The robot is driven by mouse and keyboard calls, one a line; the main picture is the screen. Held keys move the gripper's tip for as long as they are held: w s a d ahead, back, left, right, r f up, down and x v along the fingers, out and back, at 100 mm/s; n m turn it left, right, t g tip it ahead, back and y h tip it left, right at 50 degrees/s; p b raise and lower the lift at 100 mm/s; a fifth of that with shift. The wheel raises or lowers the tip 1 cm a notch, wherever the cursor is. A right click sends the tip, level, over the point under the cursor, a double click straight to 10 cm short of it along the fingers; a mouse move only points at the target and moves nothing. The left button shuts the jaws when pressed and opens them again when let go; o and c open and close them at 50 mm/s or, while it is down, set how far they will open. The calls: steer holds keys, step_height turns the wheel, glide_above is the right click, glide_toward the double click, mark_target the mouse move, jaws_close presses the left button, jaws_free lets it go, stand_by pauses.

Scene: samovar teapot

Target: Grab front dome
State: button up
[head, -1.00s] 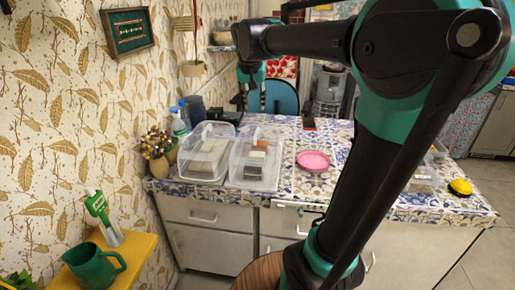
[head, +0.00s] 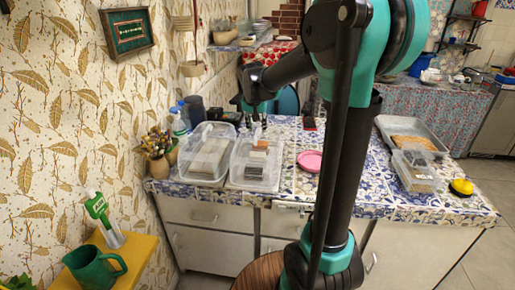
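Two clear plastic domes stand side by side on the tiled counter (head: 285,190). The left dome (head: 198,172) covers pale flat blocks. The right dome (head: 248,176) covers a stack of darker and orange-brown pieces. I cannot tell which of them is the front dome. My gripper (head: 254,116) is above and behind the right dome, near its back edge, pointing down. It is small and dark in this view, so its finger opening is unclear. I see nothing held in it. Both domes rest on the counter.
A pink plate (head: 310,161) lies right of the domes. Bottles (head: 180,121) and a vase of dried buds (head: 157,153) stand at the left wall. A metal tray (head: 383,124), a clear box (head: 418,184) and a yellow object (head: 462,187) are at the right.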

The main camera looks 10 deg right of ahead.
steer(key=shift+x, duration=1.75)
jaws_close()
